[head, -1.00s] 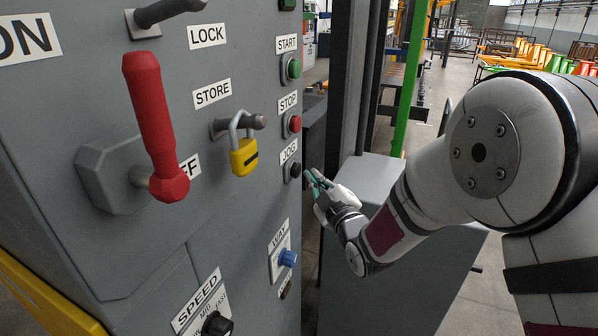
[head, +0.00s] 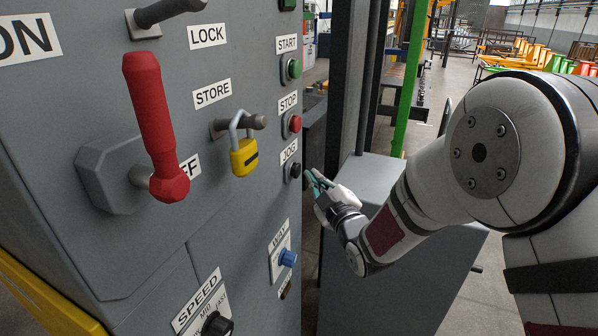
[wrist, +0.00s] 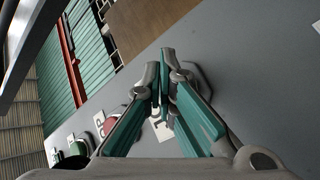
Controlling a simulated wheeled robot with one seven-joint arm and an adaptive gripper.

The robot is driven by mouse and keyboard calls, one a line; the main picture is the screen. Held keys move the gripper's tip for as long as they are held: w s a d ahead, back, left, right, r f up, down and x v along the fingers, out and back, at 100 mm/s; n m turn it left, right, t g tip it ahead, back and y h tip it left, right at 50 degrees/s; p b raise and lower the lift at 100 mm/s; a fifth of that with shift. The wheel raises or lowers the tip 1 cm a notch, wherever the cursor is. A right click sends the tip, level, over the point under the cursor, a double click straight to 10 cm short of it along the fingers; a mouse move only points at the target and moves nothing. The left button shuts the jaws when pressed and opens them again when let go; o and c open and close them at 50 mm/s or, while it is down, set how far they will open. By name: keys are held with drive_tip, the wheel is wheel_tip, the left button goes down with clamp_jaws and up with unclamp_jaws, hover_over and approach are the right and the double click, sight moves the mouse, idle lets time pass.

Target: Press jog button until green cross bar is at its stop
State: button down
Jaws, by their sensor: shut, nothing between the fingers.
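The black jog button (head: 295,170) sits beside the JOG label on the grey cabinet, below the red stop button. My gripper (head: 309,175) is shut and empty, its teal-lined fingertips just right of the jog button. In the wrist view my fingertips (wrist: 165,58) meet in front of the grey panel and partly hide the area of the jog button. I cannot tell whether they touch it. A long green bar (head: 409,80) stands nearly upright behind the cabinet; I cannot tell whether it is the cross bar, and no stop is clear.
The red stop button (head: 294,123) and green start button (head: 293,68) are above. A yellow padlock (head: 244,157) and red lever handle (head: 155,125) stick out at left. A blue WAY knob (head: 287,258) is below. A grey box (head: 400,290) stands under my arm.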

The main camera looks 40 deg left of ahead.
drive_tip(key=shift+a, duration=0.1)
drive_tip(key=shift+s+a, duration=0.1)
drive_tip(key=shift+a, duration=0.25)
drive_tip(key=shift+s+a, duration=0.2)
drive_tip(key=shift+a, duration=0.3)
idle(0.8)
idle(3.3)
drive_tip(key=shift+w+d, duration=0.3)
drive_tip(key=shift+d, duration=0.6)
drive_tip(key=shift+w+d, duration=0.25)
drive_tip(key=shift+d, duration=0.55)
drive_tip(key=shift+w+d, duration=0.25)
drive_tip(key=shift+d, duration=0.55)
drive_tip(key=shift+w+d, duration=0.25)
drive_tip(key=shift+d, duration=0.55)
